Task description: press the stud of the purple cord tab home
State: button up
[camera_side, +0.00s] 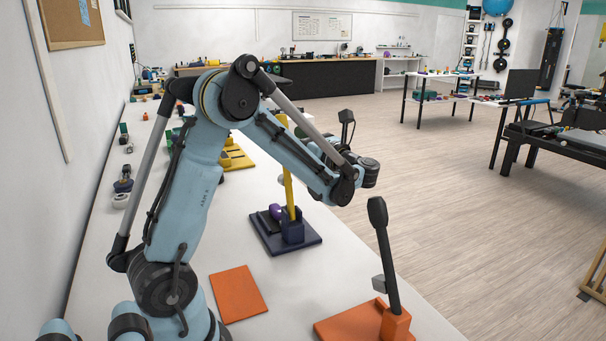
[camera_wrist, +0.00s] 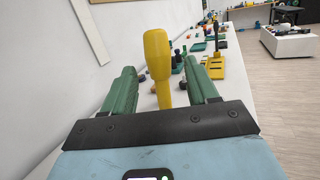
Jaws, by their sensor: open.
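A purple piece (camera_side: 277,211), which looks like the cord tab, sits on a dark blue base (camera_side: 268,236) beside the foot of an upright yellow lever (camera_side: 290,197). Its stud is too small to make out. I see no purple piece in the wrist view. My fingers cannot be made out in the side view.
An orange base with a tilted black lever (camera_side: 383,245) stands at the table's front right. A flat orange plate (camera_side: 238,293) lies near my base. A yellow fixture (camera_side: 236,158) and several small items stand farther back. The wall runs along the left.

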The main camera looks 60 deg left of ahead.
jog(key=v, duration=0.5)
jog(key=shift+d, duration=0.2)
jog(key=s+d+f+n+t+h, duration=0.2)
jog(key=d+f+n+t+h, duration=0.3)
jog(key=d+n+t+h, duration=0.2)
jog(key=s+d+f+n+t+h, duration=0.2)
jog(key=d+f+n+t+h, duration=0.3)
jog(key=d+h, duration=0.6)
jog(key=d+n+t, duration=0.2)
jog(key=d, duration=0.1)
jog(key=shift+s+d+f+t, duration=0.15)
jog(key=shift+s+d+t, duration=0.05)
jog(key=shift+d+t, duration=0.15)
